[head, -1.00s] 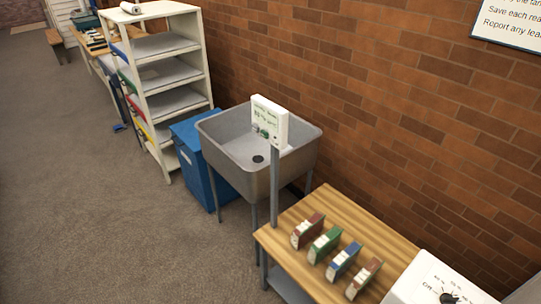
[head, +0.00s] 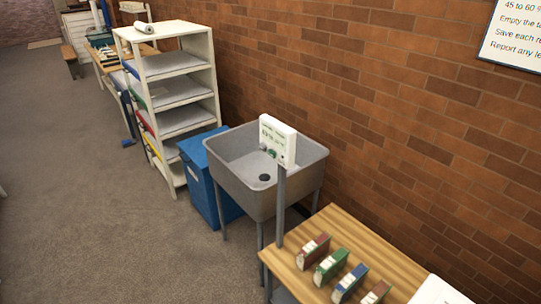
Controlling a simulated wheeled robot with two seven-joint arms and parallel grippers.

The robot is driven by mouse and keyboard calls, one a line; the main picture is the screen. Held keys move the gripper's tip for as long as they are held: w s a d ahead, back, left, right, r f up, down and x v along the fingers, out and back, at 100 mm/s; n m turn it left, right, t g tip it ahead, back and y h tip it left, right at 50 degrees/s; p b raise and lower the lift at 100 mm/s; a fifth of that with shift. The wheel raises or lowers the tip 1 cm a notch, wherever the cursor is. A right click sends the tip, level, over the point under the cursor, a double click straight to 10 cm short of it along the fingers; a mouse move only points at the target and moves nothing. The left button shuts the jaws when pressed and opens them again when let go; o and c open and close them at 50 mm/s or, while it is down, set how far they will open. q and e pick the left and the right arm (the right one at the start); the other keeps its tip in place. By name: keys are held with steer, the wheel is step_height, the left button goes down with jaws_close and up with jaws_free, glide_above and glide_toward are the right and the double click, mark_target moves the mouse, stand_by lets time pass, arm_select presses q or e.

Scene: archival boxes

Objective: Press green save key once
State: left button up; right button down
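A white meter box (head: 278,140) stands on a grey post in front of the metal sink. Its face has small dark writing at the top. A small green key (head: 272,153) shows low on that face, with a grey round part to its left and a small dark spot to its right. The writing is too small to read surely, so I cannot tell whether the green key is marked save. Neither of my grippers is in the head view.
A grey sink (head: 235,150) stands against the brick wall, beside a blue bin (head: 203,188). A wooden table (head: 345,225) with several small coloured boxes is at lower right. A white shelf rack (head: 207,75) stands behind. The carpet (head: 90,200) at left is clear.

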arm_select(q)
jaws_close()
stand_by(1.4)
